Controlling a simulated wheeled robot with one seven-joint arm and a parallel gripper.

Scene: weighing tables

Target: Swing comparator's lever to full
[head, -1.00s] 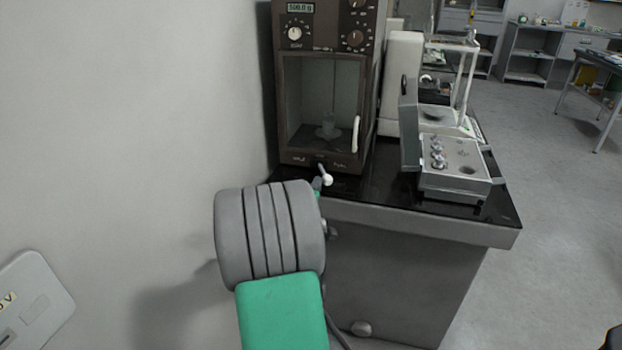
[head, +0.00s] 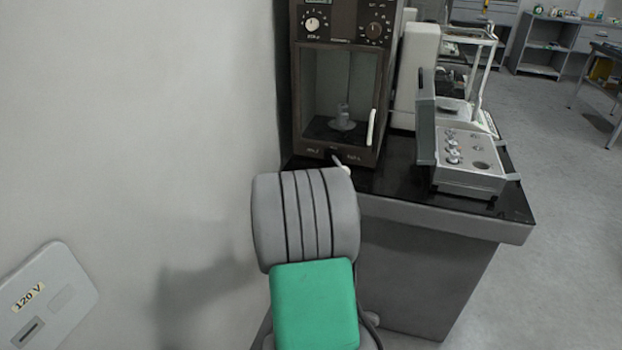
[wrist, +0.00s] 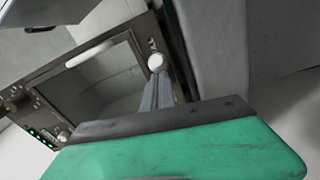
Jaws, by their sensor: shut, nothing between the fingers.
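The comparator (head: 386,75) is a dark brown cabinet with a glass window, dials on top and a white door handle (head: 371,127). Its short lever with a white ball knob (head: 346,171) sticks out at the bottom front; the knob also shows in the wrist view (wrist: 155,62). My gripper (wrist: 157,78) is shut and empty, its fingertips right at the knob in the wrist view. I cannot tell whether they touch it. In the head view my grey and green arm hides the gripper. A small metal weight (head: 343,113) stands inside behind the glass.
The comparator stands on a black-topped table (head: 400,182). To its right is an open weight box (head: 468,180) holding several weights, with a white instrument (head: 417,65) behind. A wall lies close on the left, with a 120 V outlet panel (head: 45,300).

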